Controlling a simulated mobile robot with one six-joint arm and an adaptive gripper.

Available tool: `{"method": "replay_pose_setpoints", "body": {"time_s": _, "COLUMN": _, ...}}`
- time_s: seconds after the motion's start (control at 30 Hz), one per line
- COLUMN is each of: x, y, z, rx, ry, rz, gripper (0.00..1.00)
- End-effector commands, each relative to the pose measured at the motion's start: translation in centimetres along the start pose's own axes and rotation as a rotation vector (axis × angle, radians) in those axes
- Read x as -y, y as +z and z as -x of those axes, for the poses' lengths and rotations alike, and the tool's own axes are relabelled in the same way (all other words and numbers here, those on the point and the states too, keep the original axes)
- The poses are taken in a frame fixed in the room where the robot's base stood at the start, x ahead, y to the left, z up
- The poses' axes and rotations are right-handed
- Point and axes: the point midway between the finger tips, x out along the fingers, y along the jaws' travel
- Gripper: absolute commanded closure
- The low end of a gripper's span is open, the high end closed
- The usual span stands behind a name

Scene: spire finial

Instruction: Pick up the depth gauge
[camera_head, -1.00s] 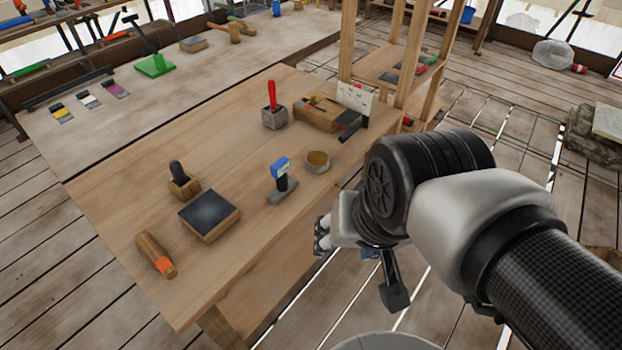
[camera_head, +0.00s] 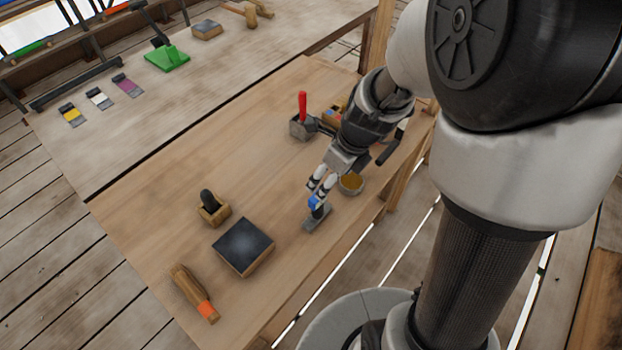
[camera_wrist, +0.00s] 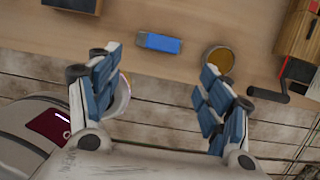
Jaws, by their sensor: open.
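The depth gauge appears to be the blue-topped tool with a dark body (camera_head: 315,204), upright on a grey foot near the table's front edge. In the wrist view its blue top (camera_wrist: 160,43) shows beyond the fingertips, between the lines of the two fingers. My gripper (camera_head: 321,182) is at the upper part of the gauge in the head view and partly overlaps it. In the wrist view my gripper (camera_wrist: 160,68) is open with blue finger pads wide apart and nothing between them. Whether a finger touches the gauge cannot be told.
A round pot with amber contents (camera_head: 351,184) stands close right of the gauge; in the wrist view it is by the right finger (camera_wrist: 219,60). A dark-topped block (camera_head: 243,246), a wooden holder (camera_head: 213,210) and an orange-banded handle (camera_head: 194,292) lie left. A red-handled tool (camera_head: 302,108) stands behind.

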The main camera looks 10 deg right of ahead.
Motion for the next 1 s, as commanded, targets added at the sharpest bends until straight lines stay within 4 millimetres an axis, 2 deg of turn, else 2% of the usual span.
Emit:
{"method": "replay_pose_setpoints", "body": {"time_s": 0.03, "x": -0.1, "y": -0.2, "z": -1.8, "rx": -0.003, "ry": 0.002, "rz": 0.002, "gripper": 0.28}}
{"method": "replay_pose_setpoints", "body": {"time_s": 0.3, "x": 0.0, "y": -0.1, "z": -7.0, "rx": -0.001, "ry": 0.001, "rz": 0.004, "gripper": 0.28}}
{"method": "replay_pose_setpoints", "body": {"time_s": 0.63, "x": 0.1, "y": 0.0, "z": -8.9, "rx": 0.0, "ry": -0.001, "rz": 0.005, "gripper": 0.28}}
{"method": "replay_pose_setpoints", "body": {"time_s": 0.9, "x": 0.3, "y": 0.0, "z": -12.9, "rx": -0.002, "ry": 0.002, "rz": 0.006, "gripper": 0.28}}
{"method": "replay_pose_setpoints", "body": {"time_s": 1.0, "x": 0.4, "y": 0.1, "z": -13.5, "rx": 0.0, "ry": 0.0, "rz": 0.005, "gripper": 0.28}}
